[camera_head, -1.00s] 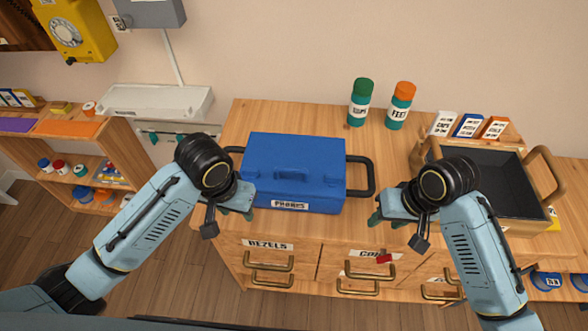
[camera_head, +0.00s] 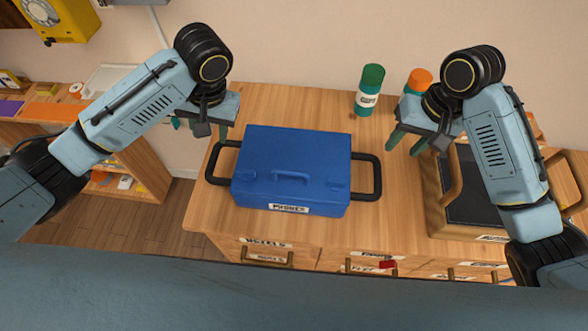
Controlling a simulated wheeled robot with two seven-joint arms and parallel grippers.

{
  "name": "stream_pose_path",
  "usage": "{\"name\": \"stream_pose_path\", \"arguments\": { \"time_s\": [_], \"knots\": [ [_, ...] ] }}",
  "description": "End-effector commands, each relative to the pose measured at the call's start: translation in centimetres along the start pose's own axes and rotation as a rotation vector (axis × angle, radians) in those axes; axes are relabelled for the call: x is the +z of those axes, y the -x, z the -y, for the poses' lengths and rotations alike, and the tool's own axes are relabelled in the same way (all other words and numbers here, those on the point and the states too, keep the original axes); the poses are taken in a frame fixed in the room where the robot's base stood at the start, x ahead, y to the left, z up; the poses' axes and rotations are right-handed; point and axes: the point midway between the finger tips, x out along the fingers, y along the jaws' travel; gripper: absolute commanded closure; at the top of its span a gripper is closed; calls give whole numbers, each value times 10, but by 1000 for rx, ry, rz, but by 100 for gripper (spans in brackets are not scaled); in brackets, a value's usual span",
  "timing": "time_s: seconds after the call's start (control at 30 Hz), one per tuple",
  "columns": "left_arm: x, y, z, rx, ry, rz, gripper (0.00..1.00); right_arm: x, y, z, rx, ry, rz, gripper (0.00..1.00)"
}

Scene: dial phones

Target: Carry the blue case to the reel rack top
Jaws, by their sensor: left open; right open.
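The blue case (camera_head: 292,165) sits closed on the wooden cabinet top, with a label on its front edge and a black loop handle at each side. My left gripper (camera_head: 200,132) is open above and behind the case's left handle (camera_head: 222,163), apart from it. My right gripper (camera_head: 408,145) is open, above and to the right of the right handle (camera_head: 369,177), apart from it. Both grippers are empty. I cannot tell which surface is the reel rack top; a low wooden shelf (camera_head: 52,112) at the left is partly hidden by my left arm.
A green-capped bottle (camera_head: 369,90) and an orange-capped bottle (camera_head: 418,82) stand behind the case. A wooden tray with a dark inside (camera_head: 470,200) lies at the right, partly under my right arm.

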Motion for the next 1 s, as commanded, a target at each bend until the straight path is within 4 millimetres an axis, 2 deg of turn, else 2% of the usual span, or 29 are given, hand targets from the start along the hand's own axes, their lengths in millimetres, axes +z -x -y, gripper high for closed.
{"name": "stream_pose_path", "arguments": {
  "time_s": [0.17, 0.37, 0.7, 0.9, 1.0],
  "knots": [
    [0, -7, -2, 5, -2, 0, 59, 0, -8, 0, 0, 0, 2, 59],
    [2, -30, -2, 5, 2, 7, 59, 1, -30, 0, 1, -1, 3, 59],
    [1, -97, 0, -1, 0, 3, 59, 1, -97, 0, -1, -1, 4, 59],
    [0, -123, 0, 0, 0, 1, 59, 0, -124, 0, -1, 0, 2, 59],
    [0, -130, 0, 0, 0, 1, 59, 0, -130, 0, -1, 0, 1, 59]
  ]
}}
